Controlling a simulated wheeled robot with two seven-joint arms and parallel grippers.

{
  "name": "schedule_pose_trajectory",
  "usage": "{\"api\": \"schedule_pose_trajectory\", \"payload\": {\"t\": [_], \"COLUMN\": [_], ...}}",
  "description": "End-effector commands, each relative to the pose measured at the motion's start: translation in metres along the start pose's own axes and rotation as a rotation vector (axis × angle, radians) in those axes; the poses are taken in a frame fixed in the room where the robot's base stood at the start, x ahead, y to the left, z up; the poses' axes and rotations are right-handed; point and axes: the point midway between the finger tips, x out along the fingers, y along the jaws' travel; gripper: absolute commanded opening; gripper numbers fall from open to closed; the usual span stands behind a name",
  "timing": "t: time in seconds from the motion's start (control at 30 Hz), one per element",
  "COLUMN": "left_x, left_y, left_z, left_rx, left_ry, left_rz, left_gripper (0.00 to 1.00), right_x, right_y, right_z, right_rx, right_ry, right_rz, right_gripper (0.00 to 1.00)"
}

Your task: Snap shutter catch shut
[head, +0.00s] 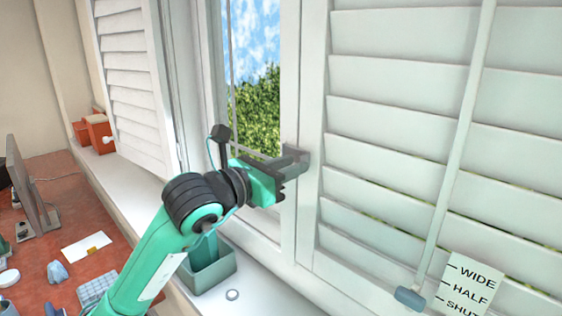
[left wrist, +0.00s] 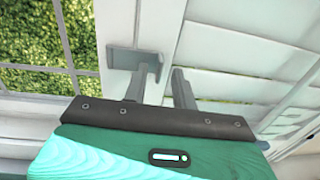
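A grey shutter catch (left wrist: 148,68) sits on the white edge stile of the right shutter panel (head: 400,130), beside the window opening. In the head view it shows as a grey piece at the stile, partly merged with my fingers. My left gripper (left wrist: 157,84) is close in front of the catch. Its two grey fingers stand apart with a gap between them. The left finger overlaps the lower part of the catch in the left wrist view; I cannot tell whether they touch. The left gripper also shows in the head view (head: 285,170). My right gripper is not in view.
Another louvred shutter panel (head: 130,75) stands swung back at the left. A tilt rod (head: 455,150) hangs by a WIDE/HALF/SHUT label (head: 470,285). A red desk (head: 65,215) lies left.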

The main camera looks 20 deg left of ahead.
Motion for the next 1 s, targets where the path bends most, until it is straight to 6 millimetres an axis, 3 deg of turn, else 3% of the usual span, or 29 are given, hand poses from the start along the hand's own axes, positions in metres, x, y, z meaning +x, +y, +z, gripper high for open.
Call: {"api": "schedule_pose_trajectory", "payload": {"t": [0.6, 1.0], "left_x": [-0.048, -0.052], "left_y": [0.0, 0.0], "left_z": [-0.002, 0.0], "left_rx": [0.0, 0.0], "left_ry": [0.0, 0.001], "left_rz": [0.0, 0.0], "left_gripper": [0.27, 0.27], "right_x": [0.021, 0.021], "right_y": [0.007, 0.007], "right_z": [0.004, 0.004], "right_rx": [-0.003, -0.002], "right_ry": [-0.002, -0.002], "right_rz": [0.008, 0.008], "right_gripper": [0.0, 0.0]}}
